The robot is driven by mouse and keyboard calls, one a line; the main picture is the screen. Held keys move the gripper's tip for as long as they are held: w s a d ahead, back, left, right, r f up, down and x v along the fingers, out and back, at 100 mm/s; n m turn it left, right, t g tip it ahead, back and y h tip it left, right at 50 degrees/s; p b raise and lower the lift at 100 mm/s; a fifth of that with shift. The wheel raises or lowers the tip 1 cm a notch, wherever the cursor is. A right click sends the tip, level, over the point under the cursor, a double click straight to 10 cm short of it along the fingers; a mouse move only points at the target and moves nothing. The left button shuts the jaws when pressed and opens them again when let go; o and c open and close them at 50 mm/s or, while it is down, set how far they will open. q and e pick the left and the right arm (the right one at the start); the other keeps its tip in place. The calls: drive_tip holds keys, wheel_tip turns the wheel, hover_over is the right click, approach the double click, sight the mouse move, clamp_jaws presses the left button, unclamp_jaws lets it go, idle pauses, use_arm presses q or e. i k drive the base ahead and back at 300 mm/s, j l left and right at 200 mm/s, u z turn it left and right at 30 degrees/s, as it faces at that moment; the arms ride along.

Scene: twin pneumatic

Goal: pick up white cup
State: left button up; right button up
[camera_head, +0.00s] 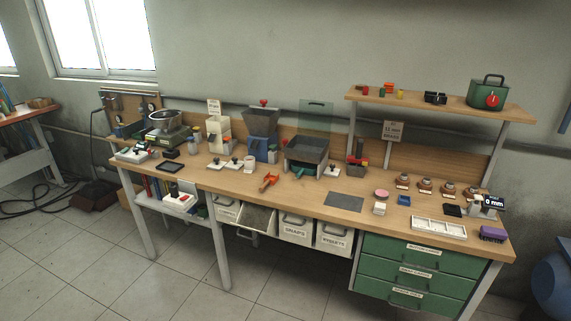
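A small white cup-like object (249,166) stands on the wooden workbench (300,196), in front of the blue-based hopper machine. It is small in the picture, so its inside and any handle cannot be made out. Neither of my grippers shows in the head view.
The blue-based hopper (262,135) and a dark tray machine (306,154) stand behind. An orange-red tool (269,181) lies to the right of the cup. A grey mat (343,202) and a white tray (438,228) lie farther right. Tiled floor (180,285) in front is clear.

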sight(249, 162)
drive_tip(key=i+j+z, duration=0.6)
drive_tip(key=j+z, duration=0.2)
drive_tip(key=i+j, duration=0.15)
drive_tip(key=j, duration=0.2)
drive_tip(key=i+j+z, duration=0.15)
drive_tip(key=j, duration=0.15)
drive_tip(key=i+j, duration=0.15)
drive_tip(key=j, duration=0.2)
drive_tip(key=i+j, duration=0.8)
drive_tip(key=j+z, duration=0.05)
